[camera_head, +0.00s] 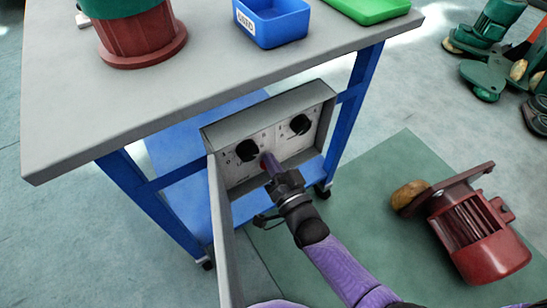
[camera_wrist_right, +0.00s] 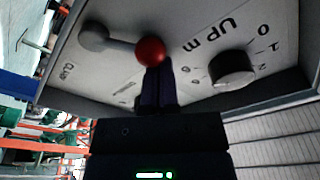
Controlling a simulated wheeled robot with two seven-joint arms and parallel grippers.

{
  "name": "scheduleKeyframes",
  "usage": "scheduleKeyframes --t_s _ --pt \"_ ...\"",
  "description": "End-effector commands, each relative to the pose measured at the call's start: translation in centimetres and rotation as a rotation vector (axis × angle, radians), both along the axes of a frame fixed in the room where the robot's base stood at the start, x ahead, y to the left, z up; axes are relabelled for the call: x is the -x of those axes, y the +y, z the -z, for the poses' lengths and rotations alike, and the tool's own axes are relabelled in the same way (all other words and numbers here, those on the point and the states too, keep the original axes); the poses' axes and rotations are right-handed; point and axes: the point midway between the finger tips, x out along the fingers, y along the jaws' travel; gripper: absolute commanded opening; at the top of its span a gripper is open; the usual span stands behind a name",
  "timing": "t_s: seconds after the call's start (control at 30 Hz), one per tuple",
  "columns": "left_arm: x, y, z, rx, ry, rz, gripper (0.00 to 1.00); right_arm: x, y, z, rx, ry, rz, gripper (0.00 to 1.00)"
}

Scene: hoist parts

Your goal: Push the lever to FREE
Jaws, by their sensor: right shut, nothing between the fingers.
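The lever shows in the right wrist view as a grey arm (camera_wrist_right: 122,45) with a round grey pivot (camera_wrist_right: 95,37) and a red ball (camera_wrist_right: 150,50) at its end. It is mounted on a light panel inside an open grey box (camera_head: 268,105) under the table. My right gripper (camera_head: 268,163) is shut and empty, reaching into the box. In the wrist view its dark fingers (camera_wrist_right: 157,82) are at the red ball and overlap its lower edge; I cannot tell whether they touch. My left gripper is not in view.
A dark knob (camera_wrist_right: 232,68) with a numbered scale sits beside the lever, near "UP m" lettering. The box's open door (camera_head: 222,235) stands left of my right arm. The grey tabletop (camera_head: 215,85) is above the box. A red motor (camera_head: 478,235) lies on the floor at right.

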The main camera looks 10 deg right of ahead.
Motion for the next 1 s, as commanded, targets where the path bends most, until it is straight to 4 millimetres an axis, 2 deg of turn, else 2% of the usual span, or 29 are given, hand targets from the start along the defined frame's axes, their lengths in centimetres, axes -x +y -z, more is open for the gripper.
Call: scheduleKeyframes --t_s 0.5,1.0 --pt "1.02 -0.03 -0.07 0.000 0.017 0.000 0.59 0.29 0.80 0.36 0.036 -0.014 0.000 0.00" --pt "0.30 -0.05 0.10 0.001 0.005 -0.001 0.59 0.29 0.82 0.35 0.035 -0.014 0.000 0.00"
